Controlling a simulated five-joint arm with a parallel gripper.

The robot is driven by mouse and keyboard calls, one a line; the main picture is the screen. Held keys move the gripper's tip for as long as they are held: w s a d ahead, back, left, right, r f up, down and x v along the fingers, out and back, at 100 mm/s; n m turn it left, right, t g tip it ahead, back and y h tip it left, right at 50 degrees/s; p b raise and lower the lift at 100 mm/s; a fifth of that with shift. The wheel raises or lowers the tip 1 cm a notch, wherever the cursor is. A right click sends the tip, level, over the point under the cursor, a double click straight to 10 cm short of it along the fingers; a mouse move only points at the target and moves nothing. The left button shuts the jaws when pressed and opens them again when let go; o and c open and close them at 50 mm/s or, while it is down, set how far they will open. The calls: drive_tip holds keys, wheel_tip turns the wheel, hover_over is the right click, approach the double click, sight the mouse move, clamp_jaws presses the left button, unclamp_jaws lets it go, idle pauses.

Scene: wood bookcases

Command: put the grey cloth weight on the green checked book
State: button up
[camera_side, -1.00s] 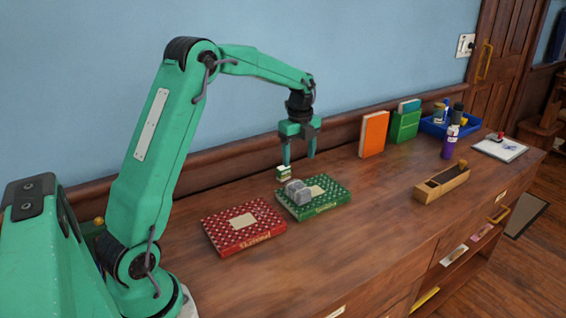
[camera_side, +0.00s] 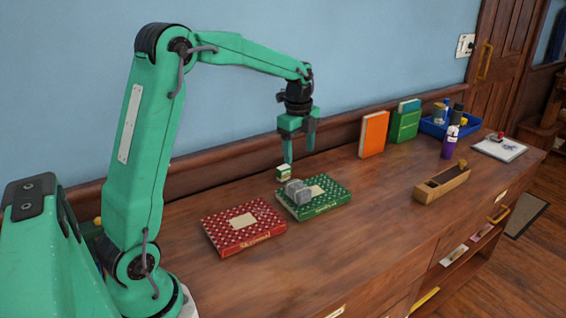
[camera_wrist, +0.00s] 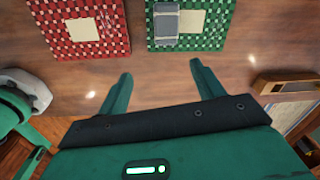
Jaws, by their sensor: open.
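The green checked book (camera_side: 331,201) lies flat on the wooden bookcase top, beside a red checked book. The grey cloth weight (camera_side: 298,191) rests on the left part of its cover, next to the pale label. The wrist view shows the same weight (camera_wrist: 179,30) on the green checked book (camera_wrist: 208,42), near the top edge of the picture.
The red checked book (camera_side: 243,225) lies to the left. A small green and cream block (camera_side: 284,172) stands just behind the weight. An orange book (camera_side: 373,134), a purple bottle (camera_side: 450,142), a blue tray (camera_side: 433,129) and a wooden box (camera_side: 441,184) stand to the right. The front middle is clear.

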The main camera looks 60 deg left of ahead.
drive_tip(key=s+d+r+n+t, duration=0.2)
drive_tip(key=s+d+n, duration=0.5)
drive_tip(key=s, duration=0.4)
drive_tip(key=s+d+r+n+t, duration=0.2)
drive_tip(key=s+d+n, duration=0.5)
drive_tip(key=s, duration=0.5)
drive_tip(key=shift+s+d+r+n+t, duration=0.15)
drive_tip(key=shift+d+r+n+t, duration=0.2)
drive_tip(key=shift+r+n, duration=0.35)
